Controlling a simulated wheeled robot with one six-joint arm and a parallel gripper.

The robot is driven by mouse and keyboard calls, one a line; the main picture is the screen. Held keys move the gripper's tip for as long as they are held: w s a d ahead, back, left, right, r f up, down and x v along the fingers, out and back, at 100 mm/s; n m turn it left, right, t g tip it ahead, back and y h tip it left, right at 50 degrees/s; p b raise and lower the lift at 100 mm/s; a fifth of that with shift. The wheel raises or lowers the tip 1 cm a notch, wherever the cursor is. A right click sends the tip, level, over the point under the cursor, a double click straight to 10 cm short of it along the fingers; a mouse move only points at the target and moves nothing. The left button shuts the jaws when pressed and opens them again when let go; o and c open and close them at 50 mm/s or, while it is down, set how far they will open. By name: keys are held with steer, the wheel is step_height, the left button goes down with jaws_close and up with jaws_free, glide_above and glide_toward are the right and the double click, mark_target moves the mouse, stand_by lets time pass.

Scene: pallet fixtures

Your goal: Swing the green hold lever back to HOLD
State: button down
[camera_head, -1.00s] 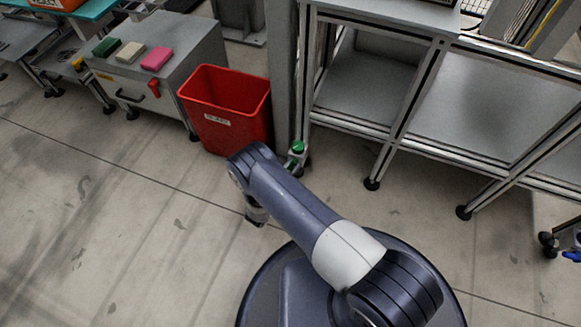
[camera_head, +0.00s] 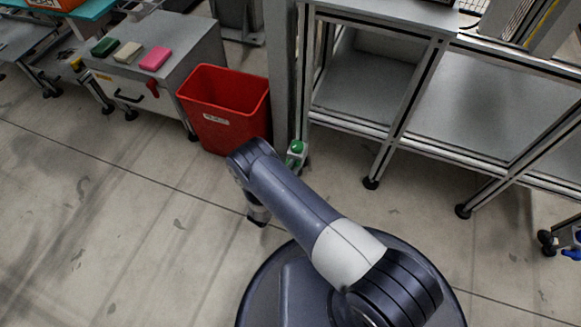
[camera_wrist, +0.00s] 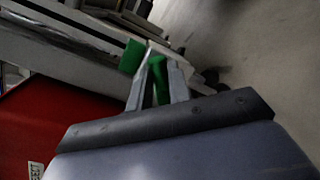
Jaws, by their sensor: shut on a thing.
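The green hold lever (camera_wrist: 157,78) shows in the wrist view between the fingers of my gripper (camera_wrist: 158,85), which is shut on it. A second green part (camera_wrist: 132,57) stands just left of the fingers, beside a pale post. In the head view the green fixture (camera_head: 296,147) sits low at the foot of the grey upright, right of the red bin. My arm covers its lower part there, and the grip itself is hidden. No HOLD marking can be read.
The red bin (camera_head: 222,112) stands close left of the fixture and also fills the left of the wrist view (camera_wrist: 45,118). A metal-framed bench (camera_head: 402,140) is to the right. A grey cabinet (camera_head: 165,75) stands behind left. Open floor lies at the front left.

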steer(key=shift+s+d+f+m+y, duration=0.1)
steer(key=shift+d+f+m+y, duration=0.2)
steer(key=shift+m, duration=1.05)
steer(key=shift+s+d+f+m+y, duration=0.1)
steer(key=shift+f+m+y, duration=0.3)
steer(key=shift+m, duration=0.9)
steer(key=shift+s+d+f+m+y, duration=0.15)
steer(key=shift+f+m, duration=0.25)
steer(key=shift+m, duration=0.95)
steer(key=shift+w, duration=0.15)
steer(key=c, duration=1.3)
jaws_free()
steer(key=p+v, duration=0.3)
steer(key=v, duration=0.8)
steer(key=shift+p, duration=0.3)
